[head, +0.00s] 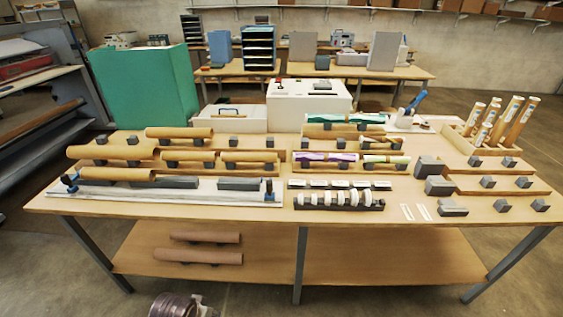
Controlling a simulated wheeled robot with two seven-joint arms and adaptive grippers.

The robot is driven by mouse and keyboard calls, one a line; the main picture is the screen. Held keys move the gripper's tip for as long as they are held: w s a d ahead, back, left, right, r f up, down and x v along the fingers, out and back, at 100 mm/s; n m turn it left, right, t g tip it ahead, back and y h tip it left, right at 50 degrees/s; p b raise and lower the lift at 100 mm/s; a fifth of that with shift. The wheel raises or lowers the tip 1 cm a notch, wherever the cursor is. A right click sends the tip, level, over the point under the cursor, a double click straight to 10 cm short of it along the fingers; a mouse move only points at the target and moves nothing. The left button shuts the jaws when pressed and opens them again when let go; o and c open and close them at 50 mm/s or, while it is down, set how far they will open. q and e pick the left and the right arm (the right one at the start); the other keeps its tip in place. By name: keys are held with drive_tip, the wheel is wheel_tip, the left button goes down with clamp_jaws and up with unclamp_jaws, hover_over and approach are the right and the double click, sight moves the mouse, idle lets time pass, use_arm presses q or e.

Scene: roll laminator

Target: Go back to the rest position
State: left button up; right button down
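Neither of my grippers can be made out in the head view, so I cannot see what they hold. A rounded metallic part shows at the bottom edge, left of centre; I cannot tell what it is. The wooden worktable (300,217) stands in front of me. A white laminator-like machine (308,100) stands at its back middle. Several brown rolls (113,174) lie on dark supports at the left. Rolls with green and purple on them lie at the middle, including a purple one (327,157).
A long rail (165,192) lies along the table's front left. A row of white rings (340,199) sits at the front middle. Upright rolls stand in a wooden box (459,137) at the back right. Two brown rolls (200,256) lie on the lower shelf. A green cabinet (145,88) stands behind left.

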use_arm(q)
drive_tip(key=s+f+g, duration=0.1)
drive_tip(key=s+f, duration=0.2)
drive_tip(key=f, duration=1.1)
drive_tip(key=s+f, duration=0.3)
drive_tip(key=f, duration=1.2)
drive_tip(key=s+a+f, duration=0.2)
drive_tip(key=s+f, duration=0.6)
drive_tip(key=s, duration=0.2)
drive_tip(key=s+a+f+g, duration=0.1)
drive_tip(key=s+a+f, duration=0.1)
drive_tip(key=s+f, duration=0.6)
drive_tip(key=shift+s+a+f, duration=0.2)
drive_tip(key=shift+s+f, duration=0.05)
drive_tip(key=shift+s, duration=0.95)
